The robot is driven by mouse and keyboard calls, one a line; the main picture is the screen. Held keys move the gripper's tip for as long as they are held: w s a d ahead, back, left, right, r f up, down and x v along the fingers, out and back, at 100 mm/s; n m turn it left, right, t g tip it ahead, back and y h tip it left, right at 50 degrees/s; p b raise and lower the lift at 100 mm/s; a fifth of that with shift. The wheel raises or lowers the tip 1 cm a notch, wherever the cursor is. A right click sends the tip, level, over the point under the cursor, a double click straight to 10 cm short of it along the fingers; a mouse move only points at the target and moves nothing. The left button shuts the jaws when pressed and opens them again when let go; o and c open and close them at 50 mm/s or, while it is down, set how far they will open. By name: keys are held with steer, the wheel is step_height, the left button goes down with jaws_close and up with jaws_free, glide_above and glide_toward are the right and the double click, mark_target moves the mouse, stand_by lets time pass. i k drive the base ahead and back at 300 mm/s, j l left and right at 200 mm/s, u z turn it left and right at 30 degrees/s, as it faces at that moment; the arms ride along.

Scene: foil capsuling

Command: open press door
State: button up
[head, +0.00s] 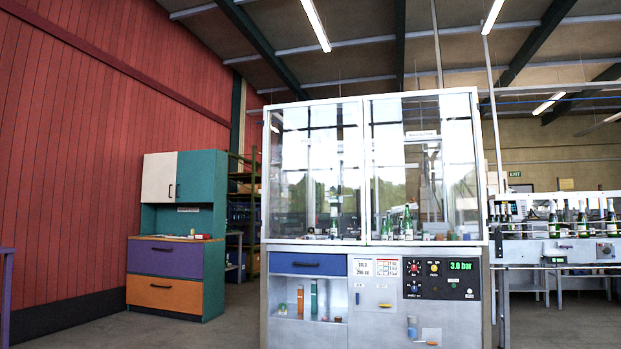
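The press (376,245) stands in the centre of the head view, a white-framed cabinet with a glazed upper part. Its left glass door (300,170) and right glass door (422,165) both look closed, meeting at a white upright in the middle. Several green bottles (407,222) show behind the glass, partly masked by reflections. Below are a blue drawer (307,263) with a dark handle and a control panel (441,279) with a green 3.0 bar readout. My gripper is not in view.
A teal cabinet (203,180) with purple and orange drawers stands to the left by the red wall. A conveyor (560,250) with several bottles adjoins on the right. Grey floor (235,315) is clear between the teal cabinet and the press.

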mark_target(316, 141)
steer(key=i+l+z, duration=0.1)
steer(key=i+z, duration=0.2)
steer(key=i, duration=3)
steer(key=l+z, duration=0.05)
steer(key=l, duration=0.1)
